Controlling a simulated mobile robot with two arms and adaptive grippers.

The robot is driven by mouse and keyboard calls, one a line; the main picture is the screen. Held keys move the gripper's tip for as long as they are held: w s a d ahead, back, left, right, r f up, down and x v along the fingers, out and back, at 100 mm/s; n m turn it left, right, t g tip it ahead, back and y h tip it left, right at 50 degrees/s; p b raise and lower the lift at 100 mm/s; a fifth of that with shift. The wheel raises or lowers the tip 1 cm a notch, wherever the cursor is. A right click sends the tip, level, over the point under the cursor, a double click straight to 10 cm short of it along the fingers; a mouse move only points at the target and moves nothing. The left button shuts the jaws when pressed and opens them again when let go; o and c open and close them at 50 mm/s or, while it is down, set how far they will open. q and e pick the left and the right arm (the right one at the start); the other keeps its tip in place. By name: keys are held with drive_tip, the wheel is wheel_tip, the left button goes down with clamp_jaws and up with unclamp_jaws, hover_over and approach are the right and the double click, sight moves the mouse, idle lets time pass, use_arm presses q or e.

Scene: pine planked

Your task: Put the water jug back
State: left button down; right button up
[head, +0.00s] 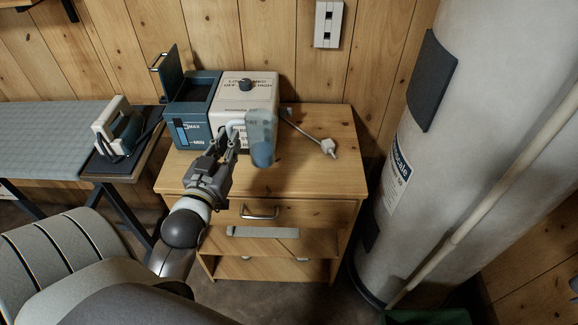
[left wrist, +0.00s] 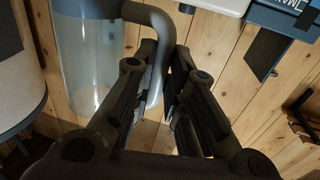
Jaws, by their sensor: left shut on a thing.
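The water jug (head: 262,138) is a clear bluish container with a pale handle, in front of the white front of a blue-and-white appliance. My left gripper (head: 231,146) is shut on the jug's handle, to the left of its body. In the left wrist view the jug (left wrist: 88,62) is at the upper left, its curved grey handle (left wrist: 153,35) running between the fingers of my left gripper (left wrist: 168,85). The appliance (head: 246,88) has a knob on top; its blue section (head: 190,104) has a raised flap and level marks. My right gripper is not in view.
The appliance stands on a pine cabinet (head: 315,178) with a drawer. A plug on a cord (head: 328,147) lies at right on its top. An iron (head: 122,130) stands on the ironing board (head: 50,140) at left. A large white cylindrical tank (head: 440,150) stands at right.

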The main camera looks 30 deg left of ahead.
use_arm(q)
drive_tip(key=w+d, duration=0.1)
drive_tip(key=w, duration=0.1)
drive_tip(key=w+f, duration=0.1)
drive_tip(key=w, duration=0.1)
drive_tip(key=w+d+f, duration=0.1)
drive_tip(key=w, duration=0.1)
drive_tip(key=shift+w+d+f+p, duration=0.25)
drive_tip(key=shift+w+d+p, duration=0.05)
drive_tip(key=shift+p, duration=0.05)
drive_tip(key=w+f, duration=0.1)
drive_tip(key=f, duration=0.2)
drive_tip(key=w+d+f, duration=0.1)
drive_tip(key=w+f, duration=0.1)
drive_tip(key=f, duration=0.1)
drive_tip(key=w+f, duration=0.2)
drive_tip(key=f, duration=0.1)
drive_tip(key=shift+w+d+f, duration=0.2)
drive_tip(key=shift+d, duration=0.2)
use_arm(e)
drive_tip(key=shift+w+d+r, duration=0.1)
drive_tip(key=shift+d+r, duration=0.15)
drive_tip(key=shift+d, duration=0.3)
use_arm(q)
drive_tip(key=shift+f, duration=0.15)
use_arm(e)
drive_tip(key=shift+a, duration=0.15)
